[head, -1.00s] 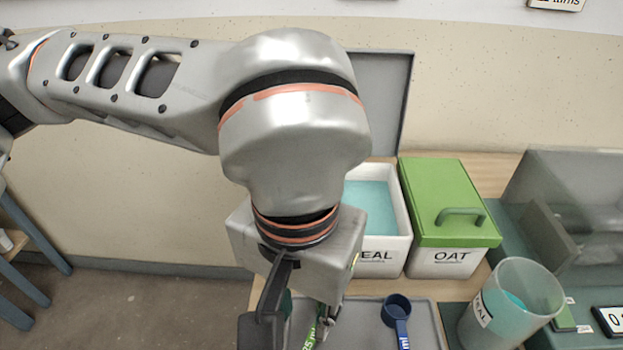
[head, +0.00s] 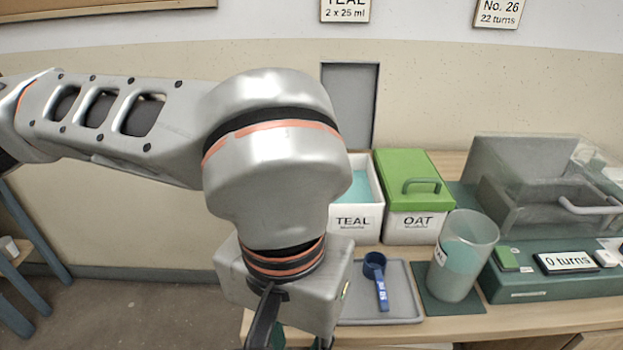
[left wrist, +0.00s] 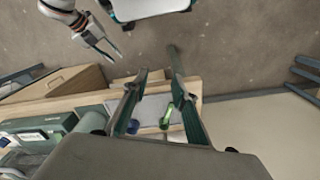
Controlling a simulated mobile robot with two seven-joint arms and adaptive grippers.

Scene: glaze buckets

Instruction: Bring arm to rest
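My left arm crosses the head view from the left and bends down at the wrist (head: 285,285). Its fingers are mostly cut off by the bottom edge there. In the left wrist view my left gripper (left wrist: 157,75) is open, its two dark fingers spread with nothing clasped between them. A green scoop (left wrist: 167,117) shows beyond and between the fingers, apparently lying on the bench. My right gripper (left wrist: 102,42) shows small at the upper left of the left wrist view, away from the bench, its fingers apparently apart. It is not in the head view.
A grey tray (head: 402,312) holds a blue scoop (head: 378,278). Behind are the open TEAL bin (head: 354,222) and lidded OAT bin (head: 413,228). A translucent teal-filled bucket (head: 464,255) stands right, beside a machine with a "0 turns" display (head: 567,262). Floor at left is clear near a stool.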

